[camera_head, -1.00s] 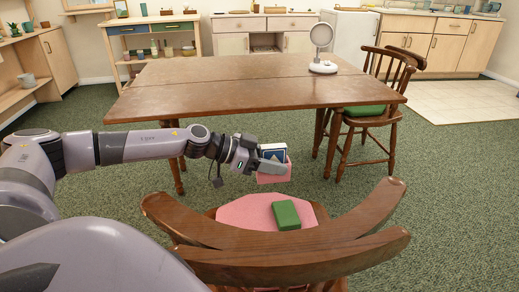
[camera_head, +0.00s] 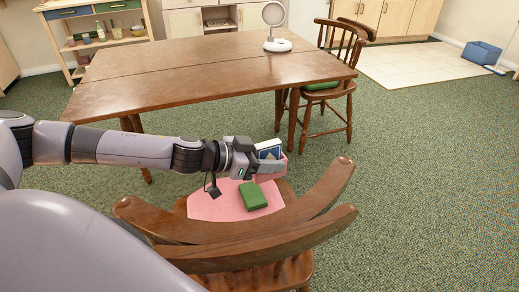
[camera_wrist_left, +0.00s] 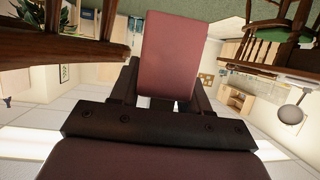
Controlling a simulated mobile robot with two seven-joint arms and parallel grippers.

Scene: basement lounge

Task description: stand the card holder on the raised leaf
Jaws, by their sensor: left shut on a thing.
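My left gripper (camera_head: 268,165) is shut on the card holder (camera_head: 264,178), a pink holder with a blue-and-white card pack showing at its top. It holds the card holder in the air, above and near the seat of the front chair, on the near side of the table. In the left wrist view the holder's dull red face (camera_wrist_left: 172,55) stands between the dark fingers. The brown wooden table (camera_head: 200,85) has a seam along its top; its near leaf (camera_head: 190,98) looks level with the rest. My right gripper is not in view.
The front chair (camera_head: 330,190) has a pink cushion (camera_head: 210,207) with a green box (camera_head: 252,196) on it. A round mirror (camera_head: 274,17) stands at the table's far right. Another chair (camera_head: 340,90) is at the right end. Most of the tabletop is clear.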

